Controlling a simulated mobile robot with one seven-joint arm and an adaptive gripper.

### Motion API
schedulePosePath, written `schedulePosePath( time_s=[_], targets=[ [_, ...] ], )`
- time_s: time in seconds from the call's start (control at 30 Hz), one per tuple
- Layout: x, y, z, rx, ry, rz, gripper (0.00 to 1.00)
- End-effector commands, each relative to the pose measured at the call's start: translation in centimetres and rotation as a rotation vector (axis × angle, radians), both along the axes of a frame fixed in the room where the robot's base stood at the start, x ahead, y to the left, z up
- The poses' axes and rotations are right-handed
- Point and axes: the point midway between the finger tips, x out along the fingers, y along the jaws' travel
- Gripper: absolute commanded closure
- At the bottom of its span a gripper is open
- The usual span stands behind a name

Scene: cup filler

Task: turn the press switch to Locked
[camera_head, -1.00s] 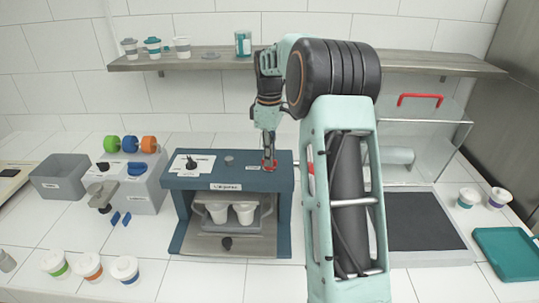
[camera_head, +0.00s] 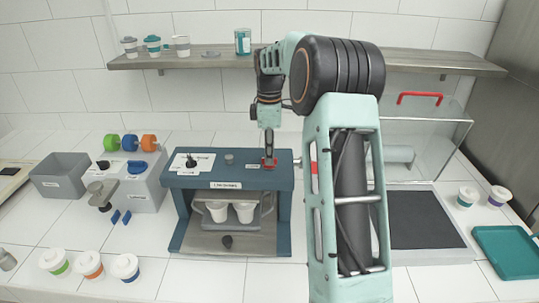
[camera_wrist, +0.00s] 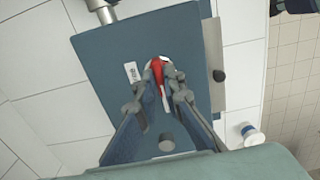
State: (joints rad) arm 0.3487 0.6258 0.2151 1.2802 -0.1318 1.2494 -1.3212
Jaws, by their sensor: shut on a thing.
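The press is the blue box-shaped machine (camera_head: 205,182) in the middle of the counter. Its red switch (camera_head: 269,162) is on the right part of its top. My gripper (camera_head: 268,157) points down from above and is shut on the red switch. In the wrist view the red switch (camera_wrist: 158,70) shows between the fingertips, on a pale round base. A small white label (camera_wrist: 131,72) lies beside it, its text too small to read. The fingers hide part of the switch and base.
Two white cups (camera_head: 244,211) stand inside the press opening. A small round knob (camera_head: 229,159) and a white plate with a dark handle (camera_head: 191,162) are also on its top. A clear-walled case (camera_head: 425,150) is to the right. A shelf (camera_head: 215,60) runs behind.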

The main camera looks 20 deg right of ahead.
Motion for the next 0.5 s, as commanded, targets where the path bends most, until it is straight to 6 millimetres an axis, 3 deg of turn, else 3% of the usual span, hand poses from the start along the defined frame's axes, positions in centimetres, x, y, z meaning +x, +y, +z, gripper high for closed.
schedulePosePath(
  time_s=[0.17,0.5],
  targets=[
    [0.09,0.07,0.10,0.000,-0.003,0.002,0.74],
    [0.06,0.02,0.40,-0.001,-0.002,0.000,0.74]
  ],
)
